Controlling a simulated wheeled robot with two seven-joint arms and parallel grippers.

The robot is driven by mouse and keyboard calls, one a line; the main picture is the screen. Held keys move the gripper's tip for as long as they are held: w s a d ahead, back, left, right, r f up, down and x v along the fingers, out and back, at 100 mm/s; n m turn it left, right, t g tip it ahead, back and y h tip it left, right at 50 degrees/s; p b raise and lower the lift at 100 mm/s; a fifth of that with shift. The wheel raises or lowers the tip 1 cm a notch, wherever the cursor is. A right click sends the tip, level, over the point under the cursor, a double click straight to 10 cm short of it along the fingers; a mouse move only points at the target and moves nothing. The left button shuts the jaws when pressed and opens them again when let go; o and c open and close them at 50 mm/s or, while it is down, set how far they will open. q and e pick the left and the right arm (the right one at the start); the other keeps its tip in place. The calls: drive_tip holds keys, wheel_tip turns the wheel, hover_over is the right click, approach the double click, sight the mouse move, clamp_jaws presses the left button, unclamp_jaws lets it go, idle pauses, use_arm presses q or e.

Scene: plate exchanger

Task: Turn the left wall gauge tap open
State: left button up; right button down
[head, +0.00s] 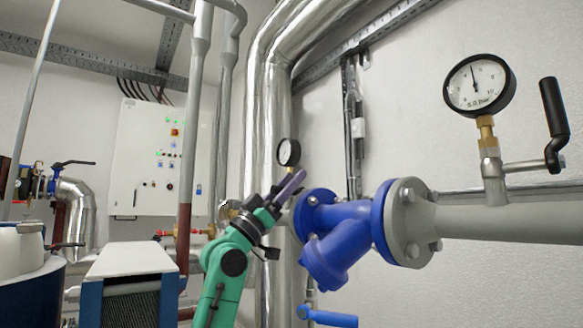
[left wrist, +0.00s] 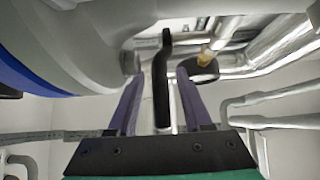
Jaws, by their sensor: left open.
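The left wall gauge (head: 289,152) is a small black-rimmed dial on a brass stem at the big shiny pipe. My left gripper (head: 295,183) is just below it and hides its tap in the head view. In the left wrist view, the black tap handle (left wrist: 161,80) stands between the two purple fingers of my open left gripper (left wrist: 159,82), with gaps on both sides. The dark gauge (left wrist: 198,69) is beside the right finger. My right gripper is not in view.
A blue strainer valve (head: 335,235) with a grey flange (head: 409,222) is close on the right of the gripper. A larger gauge (head: 480,85) with a black-handled tap (head: 554,115) is farther right. A white control cabinet (head: 140,165) hangs behind on the left.

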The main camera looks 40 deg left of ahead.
use_arm(q)
drive_tip(key=shift+w+r, duration=0.2)
drive_tip(key=shift+r, duration=0.05)
drive_tip(key=shift+f, duration=0.1)
clamp_jaws()
idle(1.2)
